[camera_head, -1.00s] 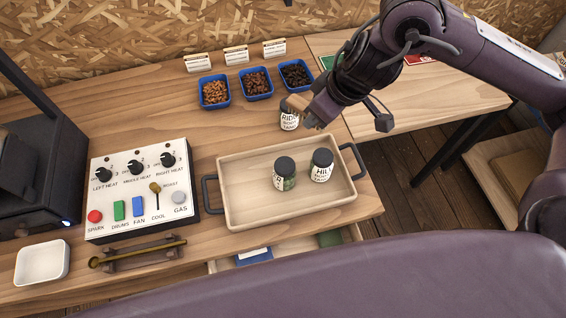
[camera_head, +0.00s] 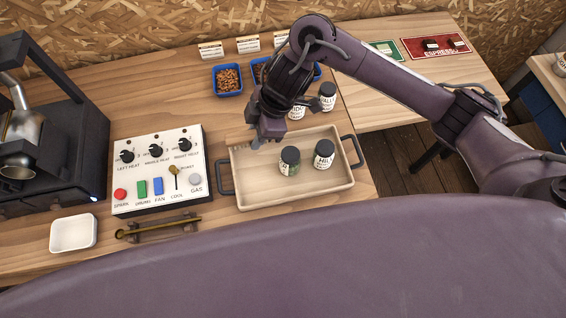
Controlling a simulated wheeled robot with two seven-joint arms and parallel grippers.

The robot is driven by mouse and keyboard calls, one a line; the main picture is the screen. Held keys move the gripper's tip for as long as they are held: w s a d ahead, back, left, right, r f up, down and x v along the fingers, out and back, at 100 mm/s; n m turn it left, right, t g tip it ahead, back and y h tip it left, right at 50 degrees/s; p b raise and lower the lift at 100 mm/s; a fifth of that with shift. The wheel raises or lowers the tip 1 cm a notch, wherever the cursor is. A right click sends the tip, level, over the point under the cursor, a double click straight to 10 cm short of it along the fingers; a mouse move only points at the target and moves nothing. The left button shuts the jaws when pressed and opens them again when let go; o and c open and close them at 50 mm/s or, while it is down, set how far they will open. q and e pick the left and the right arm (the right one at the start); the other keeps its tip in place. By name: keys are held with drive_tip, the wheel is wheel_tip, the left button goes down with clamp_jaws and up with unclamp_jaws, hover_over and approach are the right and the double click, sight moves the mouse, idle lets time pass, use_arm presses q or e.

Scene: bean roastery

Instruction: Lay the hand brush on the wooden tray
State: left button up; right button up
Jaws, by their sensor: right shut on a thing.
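The wooden tray (camera_head: 240,190) has dark handles at its two ends and lies on the bench, right of the control panel. Two dark-lidded jars stand in it, a green-labelled one (camera_head: 289,161) and a white-labelled one (camera_head: 324,154). My right gripper (camera_head: 258,137) is at the tray's far left part, shut on the hand brush (camera_head: 238,138). Only a tan part of the brush shows, left of the fingers; the rest is hidden by the gripper. I cannot tell whether the brush touches the tray. My left gripper is out of view.
Two more jars (camera_head: 328,97) stand just behind the tray. Blue bean bowls (camera_head: 227,79) are farther back, partly hidden by my right arm. The control panel (camera_head: 155,170) is close left of the tray. The tray's left half in front of the gripper is bare.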

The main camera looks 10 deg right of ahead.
drive_tip(key=b, duration=0.6)
hover_over(259, 174)
drive_tip(key=d, duration=0.1)
wheel_tip(259, 174, down, 15)
drive_tip(key=shift+s+d+r, duration=0.1)
drive_tip(key=shift+d+r, duration=0.05)
drive_tip(key=shift+f, duration=2.55)
drive_tip(key=shift+d+f, duration=0.1)
drive_tip(key=shift+f, duration=0.1)
drive_tip(key=o, duration=1)
